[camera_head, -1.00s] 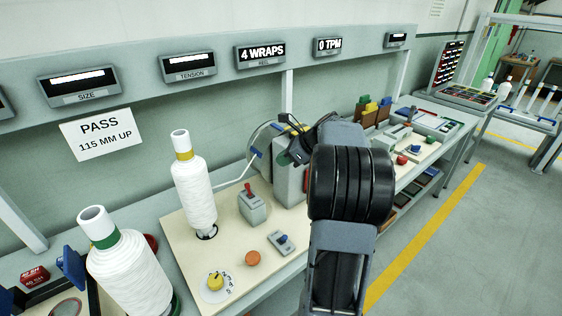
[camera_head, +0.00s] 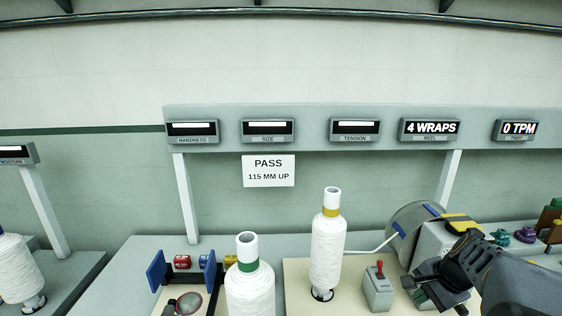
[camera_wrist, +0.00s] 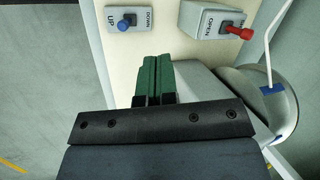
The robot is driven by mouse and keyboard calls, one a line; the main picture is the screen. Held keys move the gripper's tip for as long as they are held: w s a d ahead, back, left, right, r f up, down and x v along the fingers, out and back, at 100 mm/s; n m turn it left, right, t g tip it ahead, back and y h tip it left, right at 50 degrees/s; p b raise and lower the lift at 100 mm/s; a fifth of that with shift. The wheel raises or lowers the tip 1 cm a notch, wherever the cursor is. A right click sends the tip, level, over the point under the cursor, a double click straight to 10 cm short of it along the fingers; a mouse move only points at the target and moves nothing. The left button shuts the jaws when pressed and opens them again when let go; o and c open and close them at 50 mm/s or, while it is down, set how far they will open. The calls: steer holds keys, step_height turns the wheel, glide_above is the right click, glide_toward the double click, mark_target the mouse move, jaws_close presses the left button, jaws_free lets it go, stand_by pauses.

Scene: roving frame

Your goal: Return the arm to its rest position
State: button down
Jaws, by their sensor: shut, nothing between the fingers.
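My gripper (camera_head: 436,285) is at the right of the head view, in front of the grey reel machine (camera_head: 432,243). In the wrist view my gripper (camera_wrist: 152,75) shows its two green fingers pressed together with nothing between them. The fingers point toward the pale board (camera_wrist: 150,40) with the switch boxes. My dark arm reaches in from the lower right of the head view. I cannot tell whether the gripper touches the machine.
A yarn cone with a yellow band (camera_head: 327,245) and one with a green band (camera_head: 249,285) stand left of my gripper. A red-lever switch box (camera_head: 378,288) is close beside it. A display rail (camera_head: 360,120) runs above the bench.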

steer(key=s+a+r+n+h, duration=0.1)
steer(key=s+a+n, duration=0.3)
steer(key=a+n, duration=0.3)
steer(key=s+a+r+n+t+h, duration=0.1)
steer(key=s+a+n, duration=0.4)
steer(key=a, duration=0.5)
steer(key=shift+s+r+n+h, duration=0.3)
steer(key=shift+r+n, duration=0.1)
steer(key=shift+n, duration=0.7)
steer(key=shift+d, duration=0.15)
